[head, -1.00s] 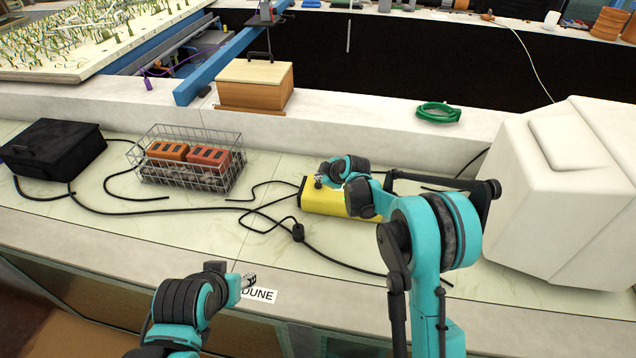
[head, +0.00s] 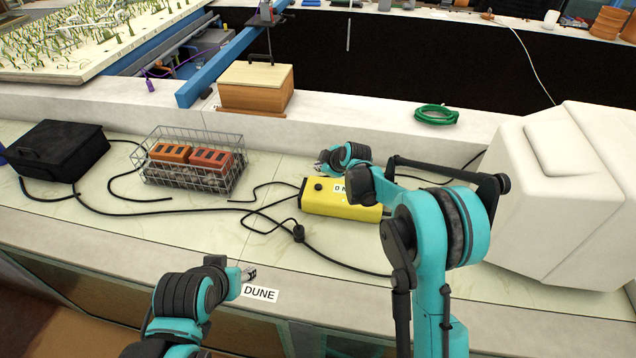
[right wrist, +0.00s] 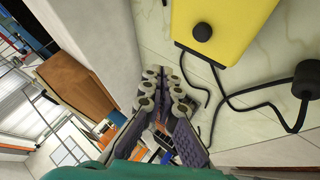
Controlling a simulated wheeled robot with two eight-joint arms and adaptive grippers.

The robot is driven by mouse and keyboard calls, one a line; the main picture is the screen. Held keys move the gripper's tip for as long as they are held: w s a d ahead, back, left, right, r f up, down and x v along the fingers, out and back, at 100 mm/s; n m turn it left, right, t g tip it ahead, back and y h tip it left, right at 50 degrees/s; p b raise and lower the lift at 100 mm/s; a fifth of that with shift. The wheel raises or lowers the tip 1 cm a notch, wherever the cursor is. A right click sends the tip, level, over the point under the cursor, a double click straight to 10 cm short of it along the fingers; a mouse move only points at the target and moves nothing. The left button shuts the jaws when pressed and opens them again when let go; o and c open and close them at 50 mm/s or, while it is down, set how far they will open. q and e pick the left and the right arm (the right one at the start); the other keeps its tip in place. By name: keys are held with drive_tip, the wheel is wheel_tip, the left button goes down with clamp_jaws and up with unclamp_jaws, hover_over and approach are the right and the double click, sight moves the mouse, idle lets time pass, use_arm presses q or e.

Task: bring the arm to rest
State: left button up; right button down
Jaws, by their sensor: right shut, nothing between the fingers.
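My right gripper (head: 320,168) is shut and empty, a little beyond the yellow box (head: 340,205) and apart from it. The yellow box lies on the pale counter with a black knob on top, and my right arm hides part of it. In the right wrist view my right gripper's fingers (right wrist: 165,90) are together with nothing between them, and the yellow box (right wrist: 222,25) is at the top.
A wire basket (head: 195,180) with orange battery-like blocks and a black case (head: 52,152) stand to the left. A wooden box (head: 255,88) and a green coil (head: 436,115) sit on the rear ledge. A large white housing (head: 560,200) stands right. Black cables cross the counter.

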idle(0.4)
drive_tip(key=s+d+r+m+h, duration=0.1)
drive_tip(key=s+d+r+m, duration=0.4)
drive_tip(key=s, duration=0.5)
drive_tip(key=s+d+r+m+h, duration=0.1)
drive_tip(key=s+d+r+m, duration=0.1)
drive_tip(key=s+d+r, duration=0.45)
drive_tip(key=s+d+f+m+h, duration=0.1)
drive_tip(key=s+d+m, duration=0.1)
drive_tip(key=s, duration=0.6)
drive_tip(key=s+d+f+m, duration=0.1)
drive_tip(key=s+d+m, duration=0.1)
drive_tip(key=s, duration=0.7)
drive_tip(key=s+d+f+m+g+h, duration=0.1)
drive_tip(key=s+m, duration=0.3)
drive_tip(key=s, duration=0.4)
drive_tip(key=shift+s+d+f+h, duration=0.2)
drive_tip(key=shift+d+f+h, duration=0.1)
drive_tip(key=shift+d, duration=0.15)
